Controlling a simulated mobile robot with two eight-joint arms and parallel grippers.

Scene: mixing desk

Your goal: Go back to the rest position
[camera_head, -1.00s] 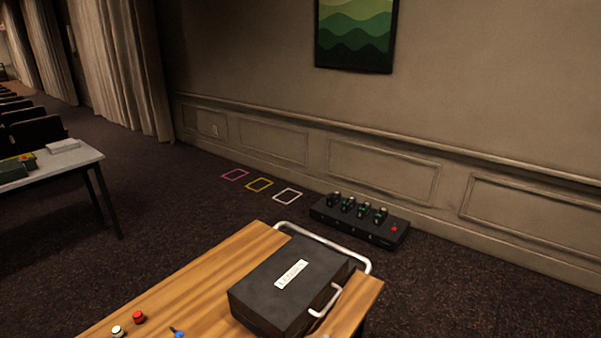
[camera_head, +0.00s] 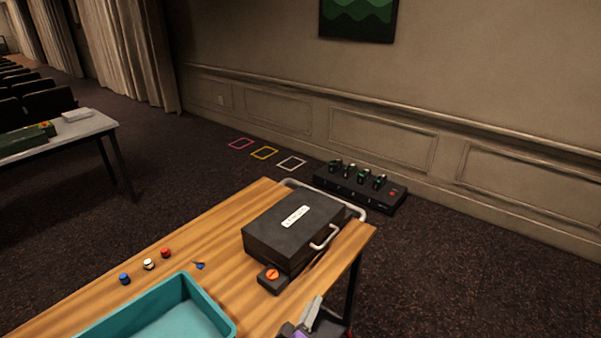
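At the bottom edge of the head view, a light grey piece with dark, purple and red parts (camera_head: 309,316) shows by the table's right front edge. I see nothing held there.
The wooden table (camera_head: 225,225) holds a black case (camera_head: 297,229), a dark box with an orange knob (camera_head: 272,279), a teal tray (camera_head: 218,313) and small coloured knobs (camera_head: 149,264). A pedalboard (camera_head: 360,187) lies on the floor beyond. The right floor is clear.

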